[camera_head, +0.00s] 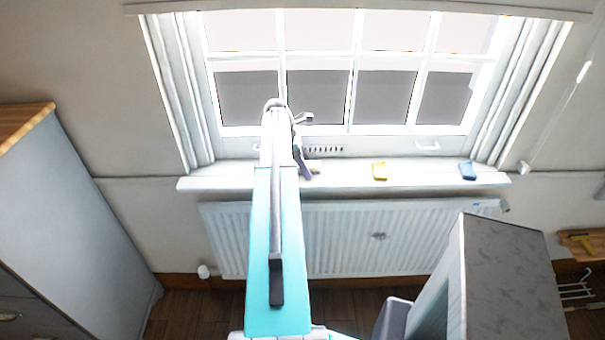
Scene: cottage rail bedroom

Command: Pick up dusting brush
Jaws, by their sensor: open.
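My arm reaches forward from the bottom middle to the window sill (230,180). My gripper (304,163) is at its far end, low over the left part of the sill, mostly hidden behind my arm; it is open. A small tan and dark piece (314,168) shows just right of my gripper on the sill. It may be part of the dusting brush, but it is too small and covered to be sure. I cannot tell whether the gripper touches it.
A radiator (350,240) hangs below. A grey cabinet (60,220) stands left, a grey-topped unit (508,270) right. A wooden surface (597,243) is at the right edge.

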